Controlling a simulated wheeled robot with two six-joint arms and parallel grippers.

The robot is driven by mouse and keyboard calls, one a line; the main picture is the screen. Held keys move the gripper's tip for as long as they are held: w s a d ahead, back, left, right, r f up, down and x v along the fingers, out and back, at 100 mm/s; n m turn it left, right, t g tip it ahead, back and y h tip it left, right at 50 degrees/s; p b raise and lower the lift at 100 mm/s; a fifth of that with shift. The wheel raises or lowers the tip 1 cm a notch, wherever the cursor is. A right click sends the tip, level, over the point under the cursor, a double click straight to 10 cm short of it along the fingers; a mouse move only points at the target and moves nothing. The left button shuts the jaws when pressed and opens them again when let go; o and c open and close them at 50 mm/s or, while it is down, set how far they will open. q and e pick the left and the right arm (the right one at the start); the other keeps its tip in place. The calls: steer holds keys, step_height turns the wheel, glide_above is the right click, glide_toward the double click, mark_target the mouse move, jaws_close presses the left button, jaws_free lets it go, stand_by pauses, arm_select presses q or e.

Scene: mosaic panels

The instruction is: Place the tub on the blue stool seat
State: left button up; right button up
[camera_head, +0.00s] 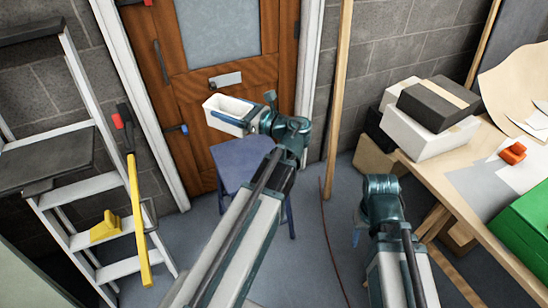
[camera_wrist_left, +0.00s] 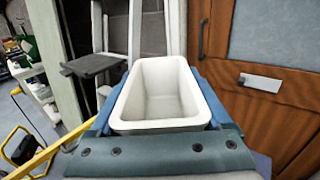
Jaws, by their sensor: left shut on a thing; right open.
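The white tub (camera_head: 229,112) is held by my left gripper (camera_head: 245,118) above the blue stool (camera_head: 238,160). It looks upright and empty in the left wrist view (camera_wrist_left: 165,92), with blue fingers on both its sides. The stool seat stands below the tub, in front of the wooden door; my left arm covers part of it. In the left wrist view only a sliver of blue shows at the bottom right. My right gripper (camera_head: 356,236) is low at the right, mostly hidden by its own wrist, open and away from the stool.
A stepladder (camera_head: 85,190) with a yellow-handled tool (camera_head: 137,215) stands at the left. A workbench (camera_head: 440,180) at the right holds boxes (camera_head: 430,130), an orange item (camera_head: 513,153) and a green case (camera_head: 525,225). The wooden door (camera_head: 185,75) is behind the stool.

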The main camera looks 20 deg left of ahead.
arm_select(q)
steer(key=w+f+m+t+h+b, duration=0.1)
steer(key=w+f+m+t+b, duration=0.1)
steer(key=f+b, duration=0.8)
steer(key=w+d+f+m+t+h+b, duration=0.1)
steer(key=f+t+b, duration=0.4)
steer(key=f+b, duration=0.6)
steer(key=w+f+m+t+h+b, duration=0.2)
steer(key=w+f+m+t+b, duration=0.1)
steer(key=f+b, duration=0.7)
steer(key=shift+w+d+f+m+t, duration=0.2)
steer(key=shift+d+f+m+t, duration=0.15)
steer(key=shift+m, duration=0.35)
steer(key=shift+r, duration=0.1)
